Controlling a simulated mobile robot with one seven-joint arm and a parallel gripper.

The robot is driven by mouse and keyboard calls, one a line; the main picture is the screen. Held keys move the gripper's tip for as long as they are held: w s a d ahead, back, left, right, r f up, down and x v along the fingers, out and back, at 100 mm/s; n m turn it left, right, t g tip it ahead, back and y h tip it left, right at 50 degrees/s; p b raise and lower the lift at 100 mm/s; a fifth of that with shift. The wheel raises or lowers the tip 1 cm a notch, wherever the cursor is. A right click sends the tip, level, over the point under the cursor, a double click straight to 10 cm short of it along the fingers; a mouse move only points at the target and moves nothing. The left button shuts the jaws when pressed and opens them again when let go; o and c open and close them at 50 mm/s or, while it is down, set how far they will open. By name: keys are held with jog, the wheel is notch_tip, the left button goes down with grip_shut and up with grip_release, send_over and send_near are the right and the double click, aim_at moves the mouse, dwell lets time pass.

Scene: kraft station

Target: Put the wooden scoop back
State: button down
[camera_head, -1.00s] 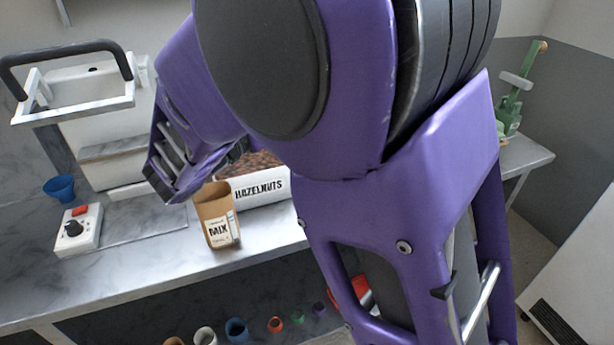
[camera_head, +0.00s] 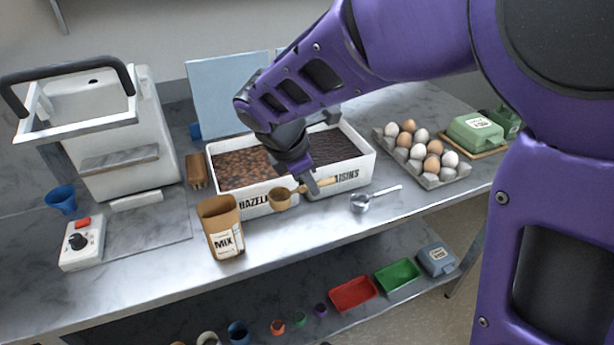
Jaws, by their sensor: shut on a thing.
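My gripper (camera_head: 311,183) is shut on the handle of the wooden scoop (camera_head: 282,199). The scoop is held roughly level in front of the white two-part bin (camera_head: 361,172), with its bowl to the left and its handle to the right. The bowl covers part of the hazelnuts label. The bin's left part holds hazelnuts (camera_head: 239,168) and its right part holds dark raisins (camera_head: 335,146). Whether the scoop touches the bin or the table cannot be told. Whether the bowl holds anything is unclear.
A kraft bag marked MIX (camera_head: 224,240) stands open left of the scoop. A metal scoop (camera_head: 361,203) lies on the table to the right. An egg tray (camera_head: 447,177) stands further right. A white machine (camera_head: 116,150) and a control box (camera_head: 80,247) stand at left.

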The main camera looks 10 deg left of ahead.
notch_tip(320, 180, down, 10)
jog(key=shift+r+b, duration=0.25)
jog(key=shift+b, duration=0.7)
jog(key=shift+f, duration=0.15)
jog(key=c, duration=0.8)
grip_release()
jog(key=shift+c, duration=0.2)
jog(key=p+v, duration=0.2)
jog(key=v, duration=1)
jog(key=shift+w, duration=0.1)
